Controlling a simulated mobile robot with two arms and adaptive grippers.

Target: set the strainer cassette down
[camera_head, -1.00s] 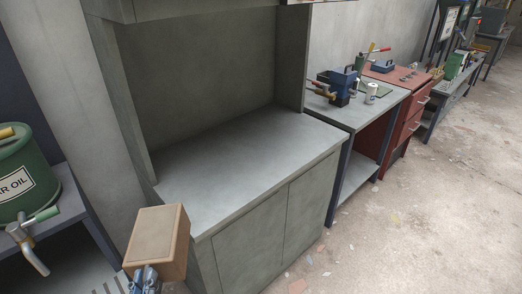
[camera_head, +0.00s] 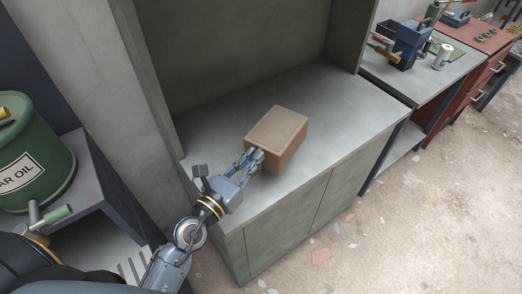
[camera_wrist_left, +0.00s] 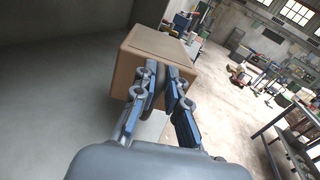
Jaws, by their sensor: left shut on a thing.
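The strainer cassette appears as a brown box (camera_head: 277,138), which also shows in the left wrist view (camera_wrist_left: 150,58). My left gripper (camera_head: 254,158) is shut on its near side, with the blue fingers (camera_wrist_left: 163,88) close together there. The box is over the grey cabinet's top (camera_head: 345,98), towards its front edge. I cannot tell whether its underside touches that surface. My right gripper is not in view.
The cabinet's top is bare around the box, with a side panel (camera_head: 350,35) and a back wall. A green oil drum (camera_head: 32,150) stands at the left. A blue vise (camera_head: 408,42) and a white can (camera_head: 442,56) are on the bench at the right.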

